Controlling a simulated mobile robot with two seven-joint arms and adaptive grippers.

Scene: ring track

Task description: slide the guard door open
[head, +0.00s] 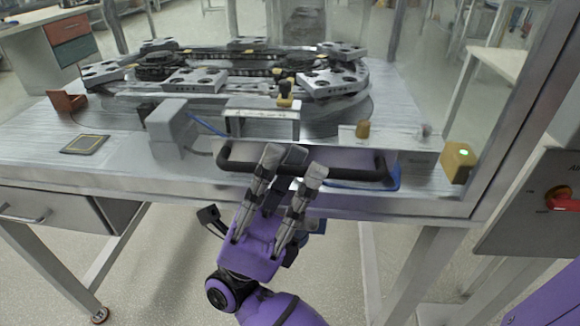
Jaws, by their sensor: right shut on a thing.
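The black bar handle (345,168) of the guard door runs level across the front edge of the table. The door panel itself looks clear, and its edges are hard to make out against the ring track. My right gripper (290,165) reaches up from below and is shut on the handle, a little left of its middle. Its grey fingers cover that part of the bar. My left gripper is not in view.
The ring track (225,75) with several grey carriers lies behind the handle. A metal post (515,115) and a yellow box with a green light (458,162) stand at the right. A grey cabinet with a red knob (562,200) is further right.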

